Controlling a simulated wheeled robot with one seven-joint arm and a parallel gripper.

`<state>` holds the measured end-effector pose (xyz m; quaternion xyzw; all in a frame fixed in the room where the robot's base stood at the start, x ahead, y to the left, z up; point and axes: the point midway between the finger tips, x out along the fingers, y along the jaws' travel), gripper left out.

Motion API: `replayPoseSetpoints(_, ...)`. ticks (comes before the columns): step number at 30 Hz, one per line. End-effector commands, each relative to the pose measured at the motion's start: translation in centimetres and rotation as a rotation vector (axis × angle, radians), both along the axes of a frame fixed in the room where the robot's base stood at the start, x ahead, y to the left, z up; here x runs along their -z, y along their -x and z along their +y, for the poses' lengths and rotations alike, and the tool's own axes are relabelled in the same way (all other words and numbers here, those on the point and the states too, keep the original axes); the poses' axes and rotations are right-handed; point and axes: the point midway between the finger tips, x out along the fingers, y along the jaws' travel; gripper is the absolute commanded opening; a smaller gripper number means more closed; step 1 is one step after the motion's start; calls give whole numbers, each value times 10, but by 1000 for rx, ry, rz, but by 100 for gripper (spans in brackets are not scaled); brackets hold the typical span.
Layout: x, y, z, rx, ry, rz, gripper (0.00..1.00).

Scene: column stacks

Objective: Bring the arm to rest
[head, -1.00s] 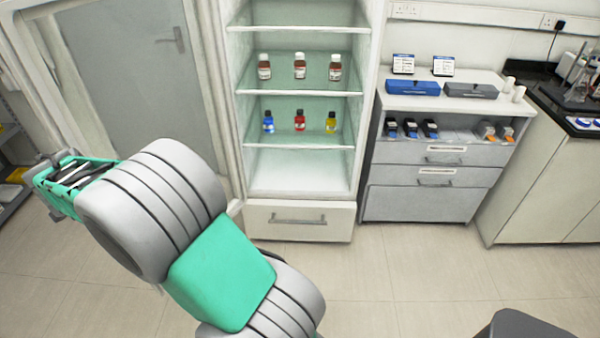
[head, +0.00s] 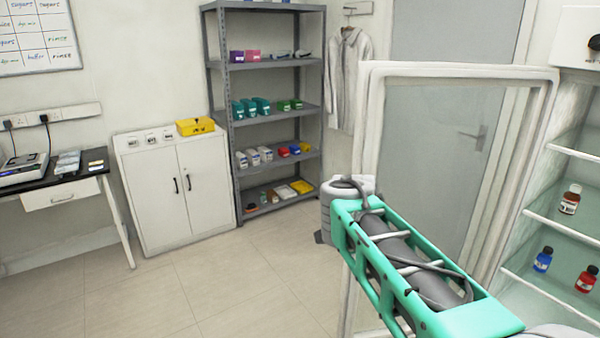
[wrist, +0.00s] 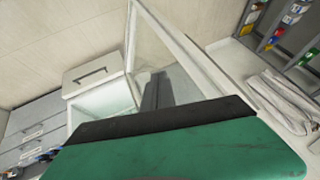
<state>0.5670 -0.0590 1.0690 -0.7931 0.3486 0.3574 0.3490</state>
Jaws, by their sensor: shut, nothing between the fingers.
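My arm with its teal casing (head: 425,265) crosses the lower right of the head view, in front of the open glass door. My gripper is not clearly visible in the head view. In the wrist view the dark fingers of my gripper (wrist: 156,92) stick out past the green and black wrist body. They are together with nothing between them. The fingers point toward the glass door and the open fridge, and I cannot tell how far away these are.
The open glass door (head: 420,130) stands close behind my arm. Fridge shelves at right hold a brown bottle (head: 570,199), a blue bottle (head: 543,260) and a red bottle (head: 587,280). A grey rack (head: 272,66) and a white cabinet (head: 180,190) stand behind. The floor (head: 200,290) is clear at left.

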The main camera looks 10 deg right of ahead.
Motion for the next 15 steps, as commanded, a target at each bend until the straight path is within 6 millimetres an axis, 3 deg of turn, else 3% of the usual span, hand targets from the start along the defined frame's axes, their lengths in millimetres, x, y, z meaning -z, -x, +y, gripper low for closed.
replayPoseSetpoints(2, 21, 9, 16, -227, 77, 122, 0)
replayPoseSetpoints(3, 48, 24, 27, -372, 110, 219, 0)
replayPoseSetpoints(5, 80, 50, 41, -562, 140, 334, 0)
replayPoseSetpoints(9, 128, 130, 70, -952, 151, 507, 0)
replayPoseSetpoints(12, 142, 190, 80, -1097, 117, 545, 0)
replayPoseSetpoints(15, 141, 227, 80, -1117, 102, 513, 0)
